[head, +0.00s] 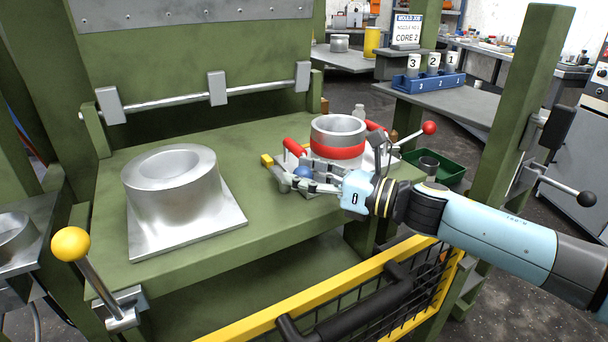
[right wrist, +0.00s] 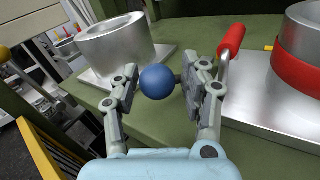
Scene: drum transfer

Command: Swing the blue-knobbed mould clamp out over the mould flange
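The blue knob (head: 303,173) of the mould clamp stands near the front of the green press table. In the right wrist view, the knob (right wrist: 157,82) sits between my right gripper's two fingers. The rest of the clamp is mostly hidden by the gripper. The steel mould with a red band (head: 338,151) stands just behind the gripper, its flat flange plate (right wrist: 262,105) beside the right finger. My left gripper is not in view.
A red-gripped handle (right wrist: 231,42) stands close to the right finger. A steel ring on a square plate (head: 185,225) is at the left. A yellow-railed mesh guard (head: 340,290) runs along the front. A red-ball lever (head: 429,128) rises behind my wrist.

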